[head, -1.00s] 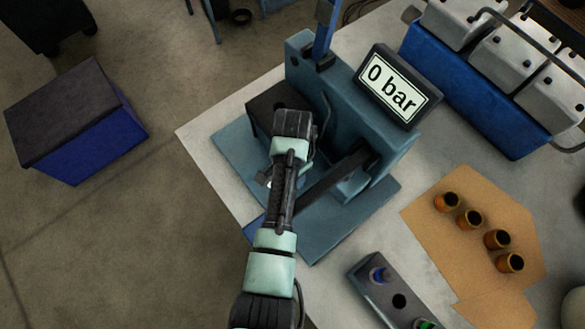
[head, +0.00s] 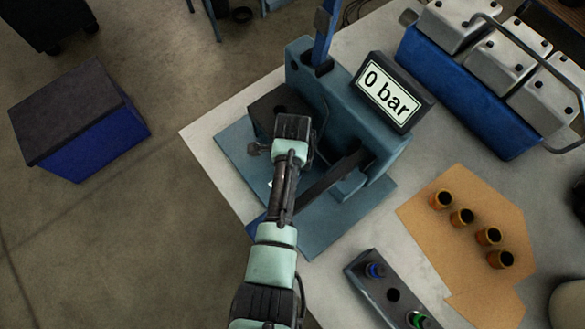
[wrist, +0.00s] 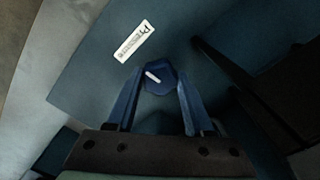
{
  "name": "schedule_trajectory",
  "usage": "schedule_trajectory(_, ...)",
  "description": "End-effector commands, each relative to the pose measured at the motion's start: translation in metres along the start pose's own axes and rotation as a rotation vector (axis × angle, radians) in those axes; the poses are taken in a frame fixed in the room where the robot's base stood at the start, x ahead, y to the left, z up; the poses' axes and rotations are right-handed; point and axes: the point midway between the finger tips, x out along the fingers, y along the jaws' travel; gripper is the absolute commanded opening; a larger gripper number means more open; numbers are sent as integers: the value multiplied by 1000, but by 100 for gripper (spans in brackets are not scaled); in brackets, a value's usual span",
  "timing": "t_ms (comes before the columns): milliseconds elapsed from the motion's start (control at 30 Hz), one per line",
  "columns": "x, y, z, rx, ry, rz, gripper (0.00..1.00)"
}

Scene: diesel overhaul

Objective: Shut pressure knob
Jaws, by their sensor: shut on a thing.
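The pressure knob (wrist: 160,79) is a small dark blue knob with a white pointer line, on a blue-grey panel in the wrist view. A white label (wrist: 134,41), its print partly legible as a word starting with "Pr", lies beside it. My gripper (wrist: 159,84) has a blue finger on each side of the knob and is shut on it. In the head view my wrist (head: 292,142) hangs over the blue-grey test stand (head: 340,215) and hides the knob and fingertips. The display (head: 390,92) on the stand reads 0 bar.
A blue lever (head: 325,35) rises behind the stand. A dark bar crosses the stand right of my wrist. A tan mat (head: 470,275) with several copper-coloured cups and a dark tool holder (head: 360,268) lie to the right. A blue engine block (head: 465,90) stands at the back right.

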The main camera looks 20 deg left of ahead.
Motion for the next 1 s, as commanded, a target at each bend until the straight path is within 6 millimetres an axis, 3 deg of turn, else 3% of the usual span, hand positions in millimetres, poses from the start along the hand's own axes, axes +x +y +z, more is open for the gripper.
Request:
schedule_trajectory(300,-1,-1,-2,124,3,-4,0)
schedule_trajectory(867,-1,-1,-1,150,2,-4,0)
schedule_trajectory(900,-1,-1,-1,150,2,-4,59)
schedule_trajectory(1000,-1,-1,-1,149,2,-3,77)
